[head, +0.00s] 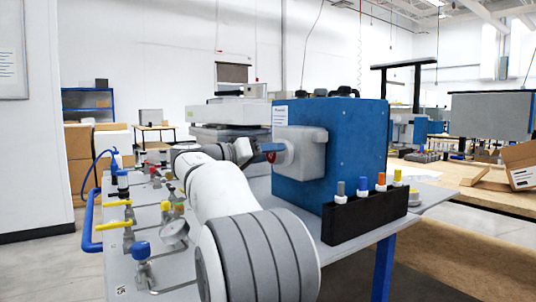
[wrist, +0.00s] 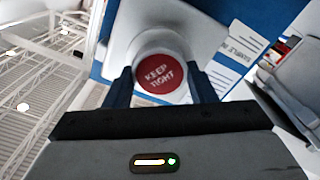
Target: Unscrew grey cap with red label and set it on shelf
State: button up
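The grey cap with its round red label reading "KEEP TIGHT" (wrist: 160,74) faces the wrist camera. In the head view its red label (head: 272,149) shows in front of the pale housing (head: 303,152) on the blue analyser (head: 345,140). My gripper (wrist: 160,85) reaches the cap from the front. Its two dark blue fingers lie on either side of the cap, their tips close against its sides. Whether they press on it cannot be told. In the head view my arm hides much of the gripper (head: 262,152).
A bench panel (head: 150,215) with valves, yellow handles and a gauge lies left of my arm. A wooden table (head: 470,180) stands at right.

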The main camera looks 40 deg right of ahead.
jog(key=c, duration=0.5)
jog(key=shift+r+n+p, duration=0.2)
jog(key=shift+n+p, duration=0.5)
jog(key=shift+p, duration=0.2)
jog(key=shift+c, duration=0.3)
jog(key=n+p, duration=0.5)
jog(key=p, duration=0.1)
jog(key=n+p, duration=0.6)
jog(key=p, duration=0.1)
jog(key=n+p, duration=0.5)
jog(key=p, duration=0.2)
jog(key=shift+f, duration=0.4)
jog(key=n+p, duration=0.6)
jog(key=p, duration=0.2)
jog(key=shift+f+p, duration=0.1)
jog(key=shift+p, duration=0.3)
jog(key=o, duration=0.5)
jog(key=shift+f+b, duration=0.2)
jog(key=shift+b, duration=0.1)
jog(key=shift+r, duration=0.1)
jog(key=c, duration=0.6)
jog(key=shift+a, duration=0.15)
